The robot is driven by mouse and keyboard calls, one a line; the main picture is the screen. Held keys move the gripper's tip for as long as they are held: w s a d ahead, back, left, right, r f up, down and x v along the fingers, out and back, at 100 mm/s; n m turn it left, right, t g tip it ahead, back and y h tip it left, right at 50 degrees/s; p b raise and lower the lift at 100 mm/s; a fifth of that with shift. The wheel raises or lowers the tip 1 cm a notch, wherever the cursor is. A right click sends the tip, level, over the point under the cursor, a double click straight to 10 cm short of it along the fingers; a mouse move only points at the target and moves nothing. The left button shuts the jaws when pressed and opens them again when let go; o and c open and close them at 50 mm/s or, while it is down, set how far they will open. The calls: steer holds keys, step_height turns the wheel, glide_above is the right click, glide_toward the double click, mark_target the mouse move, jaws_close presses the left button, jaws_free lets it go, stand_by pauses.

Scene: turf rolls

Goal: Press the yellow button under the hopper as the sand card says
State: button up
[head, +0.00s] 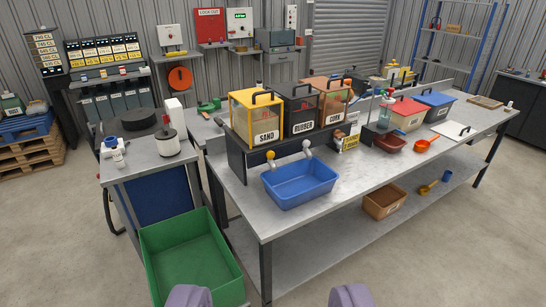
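The yellow sand hopper (258,119) stands with a black rubber hopper (300,110) and an orange-brown hopper (333,103) on a dark stand on the long metal table. A round yellow knob, seemingly the button (269,155), sits low in front of the sand hopper, above a blue tub (299,184). A pale knob (307,145) is to its right.
A green bin (191,256) stands at the front left, below a side table (135,168). Red (408,113) and blue (436,104) lidded boxes stand on the table's right. A brown box (383,204) is on the lower shelf. The floor at front right is clear.

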jaws_close()
stand_by(1.9)
